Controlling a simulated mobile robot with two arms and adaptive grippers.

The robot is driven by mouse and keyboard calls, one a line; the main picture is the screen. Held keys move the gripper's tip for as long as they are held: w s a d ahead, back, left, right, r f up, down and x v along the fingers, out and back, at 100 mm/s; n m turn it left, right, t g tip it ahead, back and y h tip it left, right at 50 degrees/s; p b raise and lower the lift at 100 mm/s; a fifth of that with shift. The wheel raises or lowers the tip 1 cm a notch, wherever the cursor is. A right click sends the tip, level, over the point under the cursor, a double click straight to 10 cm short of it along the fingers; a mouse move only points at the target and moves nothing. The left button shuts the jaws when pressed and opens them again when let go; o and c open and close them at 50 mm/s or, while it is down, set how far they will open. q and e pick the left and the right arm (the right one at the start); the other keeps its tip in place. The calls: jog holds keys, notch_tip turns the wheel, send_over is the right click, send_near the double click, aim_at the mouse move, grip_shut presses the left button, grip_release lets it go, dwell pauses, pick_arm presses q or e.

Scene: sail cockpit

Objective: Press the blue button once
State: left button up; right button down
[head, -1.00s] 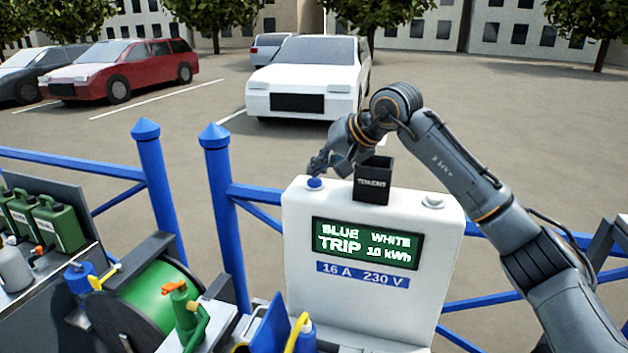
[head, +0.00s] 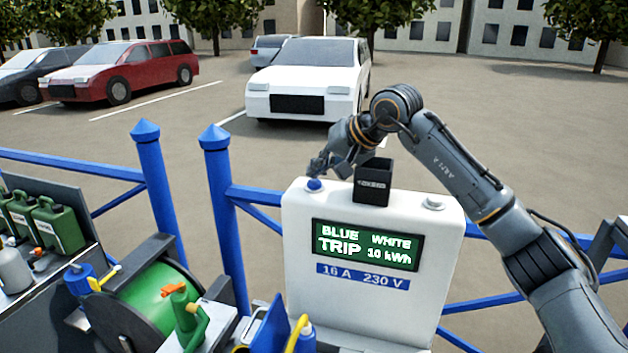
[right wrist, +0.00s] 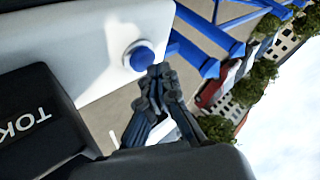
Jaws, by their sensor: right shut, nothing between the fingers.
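The blue button (head: 314,184) sits on the top left of the white pedestal (head: 385,305). It also shows as a blue disc in a pale ring in the right wrist view (right wrist: 141,58). My right gripper (head: 317,170) is shut and empty, its fingertips just above and behind the button in the head view. In the right wrist view the closed fingertips (right wrist: 159,71) appear right beside the button's edge; I cannot tell whether they touch it. The pedestal's screen (head: 367,244) reads BLUE TRIP and WHITE 10 kWh. My left gripper is out of view.
A black TOKENS box (head: 372,186) stands on the pedestal just right of the blue button, under my right arm. A white button (head: 433,202) is at the top right. Blue railings (head: 219,205) run behind. A green hose reel (head: 150,300) stands at the left.

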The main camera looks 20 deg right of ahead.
aim_at(318, 183)
jog(key=shift+s+a+f, duration=0.1)
jog(key=shift+s+f, duration=0.05)
jog(key=shift+f, duration=0.5)
notch_tip(318, 183, up, 6)
jog(key=p, duration=0.4)
jog(key=shift+f, duration=0.2)
